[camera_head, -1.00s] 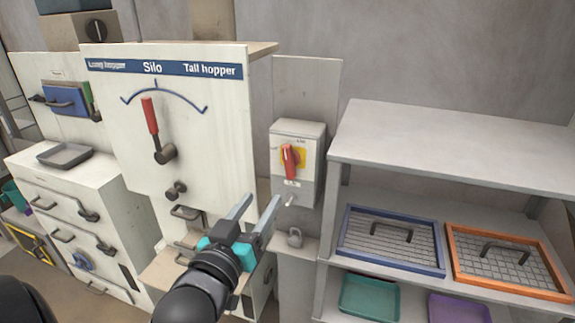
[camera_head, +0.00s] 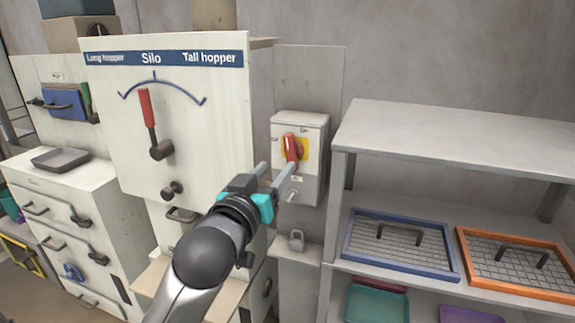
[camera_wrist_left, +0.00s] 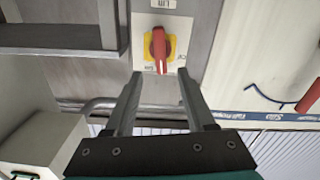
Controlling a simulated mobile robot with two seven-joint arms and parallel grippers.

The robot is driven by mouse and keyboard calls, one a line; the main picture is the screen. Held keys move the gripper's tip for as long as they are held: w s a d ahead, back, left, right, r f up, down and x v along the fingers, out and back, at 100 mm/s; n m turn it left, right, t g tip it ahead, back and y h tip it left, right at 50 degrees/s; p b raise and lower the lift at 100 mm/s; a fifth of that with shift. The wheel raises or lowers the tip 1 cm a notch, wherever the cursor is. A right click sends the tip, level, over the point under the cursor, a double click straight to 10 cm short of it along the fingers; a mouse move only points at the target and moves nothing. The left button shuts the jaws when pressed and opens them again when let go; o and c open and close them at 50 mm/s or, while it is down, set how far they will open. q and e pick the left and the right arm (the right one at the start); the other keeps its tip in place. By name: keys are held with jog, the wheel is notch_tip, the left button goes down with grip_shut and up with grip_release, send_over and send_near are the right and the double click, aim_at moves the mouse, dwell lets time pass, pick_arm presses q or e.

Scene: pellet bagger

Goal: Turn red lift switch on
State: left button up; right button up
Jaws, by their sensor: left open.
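The red lift switch (camera_head: 291,148) is a red rotary handle on a yellow plate, on the front of a grey box (camera_head: 312,180) fixed to a grey panel. In the left wrist view the red handle (camera_wrist_left: 160,48) sits just beyond and between my fingertips, with one end toward me. My left gripper (camera_head: 277,169) is open, its two fingers pointing at the switch. It also shows in the left wrist view (camera_wrist_left: 158,85), with nothing between its fingers. In the head view the fingertips overlap the lower part of the switch; I cannot tell if they touch. My right gripper is not in view.
Left of the switch stands the white silo panel (camera_head: 195,110) with a red-handled lever (camera_head: 148,108). A grey shelf (camera_head: 440,140) at the right holds a blue-framed screen (camera_head: 345,248) and an orange-framed screen (camera_head: 468,262).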

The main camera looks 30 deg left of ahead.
aim_at(289, 151)
pick_arm(q)
jog(key=b+x, duration=0.3)
jog(key=b, duration=0.3)
jog(key=shift+w+a+f, duration=0.1)
jog(key=shift+x, duration=2.55)
jog(key=shift+c, duration=0.2)
